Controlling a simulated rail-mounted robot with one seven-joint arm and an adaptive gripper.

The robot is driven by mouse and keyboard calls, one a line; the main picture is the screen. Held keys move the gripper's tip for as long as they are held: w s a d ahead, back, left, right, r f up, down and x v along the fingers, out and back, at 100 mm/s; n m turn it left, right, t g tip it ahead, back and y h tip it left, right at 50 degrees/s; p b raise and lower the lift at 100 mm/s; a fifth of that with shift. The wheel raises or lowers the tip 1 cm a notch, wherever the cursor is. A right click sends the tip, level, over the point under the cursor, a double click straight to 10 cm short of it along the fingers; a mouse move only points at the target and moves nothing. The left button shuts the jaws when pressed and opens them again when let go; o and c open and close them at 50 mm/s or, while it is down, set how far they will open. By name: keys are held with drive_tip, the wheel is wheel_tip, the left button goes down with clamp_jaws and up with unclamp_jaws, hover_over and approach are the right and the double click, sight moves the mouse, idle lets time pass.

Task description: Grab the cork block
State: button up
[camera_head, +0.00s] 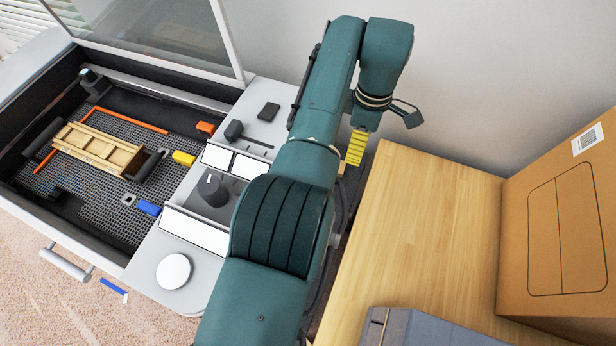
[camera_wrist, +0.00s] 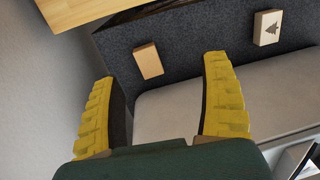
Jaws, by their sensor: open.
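My gripper shows in the wrist view (camera_wrist: 160,70) with its two yellow ribbed fingers wide apart and nothing between them. In the head view my gripper (camera_head: 355,148) hangs over the gap between the grey machine and the wooden table. A plain tan block (camera_wrist: 149,61), which looks like the cork block, sits on a dark grey felt-like surface. It appears beyond the fingertips, between their lines of reach, and apart from both. In the head view my arm hides most of that area, so I cannot clearly make out the block there.
A paler block with a tree mark (camera_wrist: 267,28) sits to the right on the same dark surface. A wooden table (camera_head: 420,210) bears a large cardboard box (camera_head: 565,225) and a grey case (camera_head: 430,330). The machine's open bed (camera_head: 95,205) lies left, its lid raised.

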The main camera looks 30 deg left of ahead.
drive_tip(key=shift+n+t, duration=0.4)
drive_tip(key=shift+t, duration=0.2)
drive_tip(key=a+f+b, duration=0.1)
drive_tip(key=f+b, duration=0.1)
drive_tip(key=f, duration=0.1)
drive_tip(key=a+f+b, duration=0.1)
drive_tip(key=f+b, duration=0.1)
drive_tip(key=f, duration=0.2)
drive_tip(key=w+a+f+b, duration=0.1)
drive_tip(key=a+f+b, duration=0.1)
drive_tip(key=f, duration=0.1)
drive_tip(key=shift+f+b, duration=0.25)
drive_tip(key=shift+b, duration=0.1)
drive_tip(key=f+b, duration=0.1)
drive_tip(key=f, duration=0.1)
drive_tip(key=f+b, duration=0.1)
drive_tip(key=f, duration=0.2)
drive_tip(key=shift+w+d+f+b, duration=0.15)
drive_tip(key=shift+d+f+b, duration=0.05)
drive_tip(key=shift+f+b, duration=0.1)
drive_tip(key=shift+r, duration=0.1)
drive_tip(key=c, duration=1)
